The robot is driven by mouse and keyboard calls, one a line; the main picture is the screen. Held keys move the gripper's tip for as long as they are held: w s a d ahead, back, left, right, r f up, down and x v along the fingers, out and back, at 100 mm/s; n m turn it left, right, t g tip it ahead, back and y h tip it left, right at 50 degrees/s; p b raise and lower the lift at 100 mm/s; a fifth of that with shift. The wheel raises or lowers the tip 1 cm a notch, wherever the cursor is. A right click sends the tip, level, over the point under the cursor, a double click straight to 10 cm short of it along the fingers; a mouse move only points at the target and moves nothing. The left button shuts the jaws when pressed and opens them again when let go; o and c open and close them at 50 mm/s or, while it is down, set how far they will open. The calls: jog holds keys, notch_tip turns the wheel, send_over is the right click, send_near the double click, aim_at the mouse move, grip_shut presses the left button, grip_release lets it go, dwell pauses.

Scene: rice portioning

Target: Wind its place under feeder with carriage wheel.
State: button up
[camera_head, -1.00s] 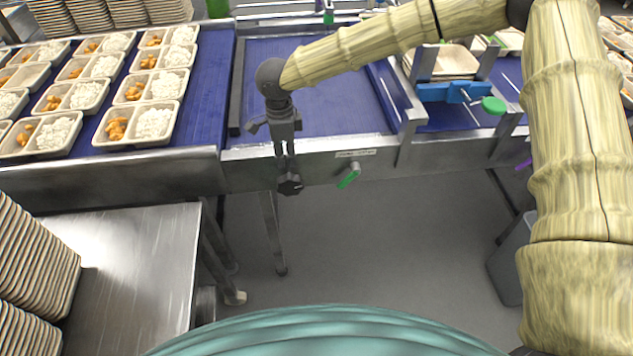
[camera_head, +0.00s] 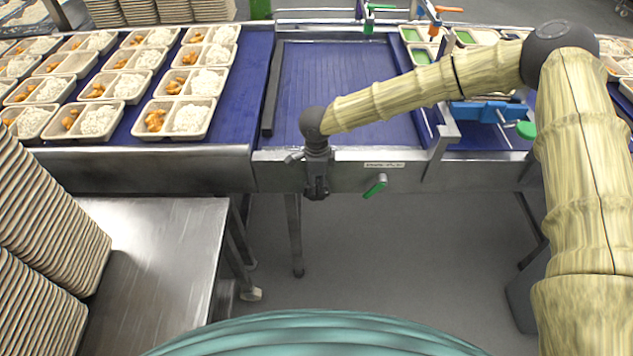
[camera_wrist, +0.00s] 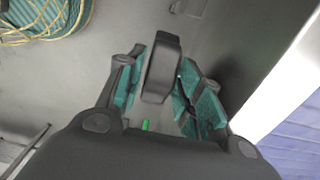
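My gripper (camera_head: 317,181) is in front of the conveyor's front rail, pointing down, left of a green lever (camera_head: 375,186). In the wrist view, a dark rounded knob (camera_wrist: 162,68), which looks like the carriage wheel, sits between my gripper's two teal-padded fingers (camera_wrist: 163,92). The fingers are apart, with a gap on the knob's left; whether the right pad touches it I cannot tell. In the head view, my gripper mostly hides the knob. A blue fixture (camera_head: 480,110) with a green knob (camera_head: 526,130) is at the right; which part is the feeder is unclear.
Filled two-compartment trays (camera_head: 190,118) cover the belt at the left. The blue bed (camera_head: 345,85) behind my gripper is bare. Trays with green inserts (camera_head: 465,38) stand at the back right. A steel table (camera_head: 150,250) with tray stacks (camera_head: 45,220) is at the front left.

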jog(key=shift+f, duration=0.2)
jog(key=c, duration=0.7)
jog(key=shift+c, duration=0.2)
jog(key=shift+a+r+p, duration=0.1)
jog(key=shift+p, duration=0.2)
jog(key=shift+a+h+p, duration=0.15)
jog(key=shift+h+p, duration=0.2)
jog(key=shift+h, duration=0.35)
jog(key=shift+a+f+h+p, duration=0.2)
jog(key=shift+h+p, duration=0.15)
jog(key=shift+h, duration=0.45)
jog(key=shift+a+f+h+p, duration=0.1)
jog(key=shift+a+h+p, duration=0.2)
jog(key=shift+h, duration=0.5)
jog(key=shift+d, duration=0.1)
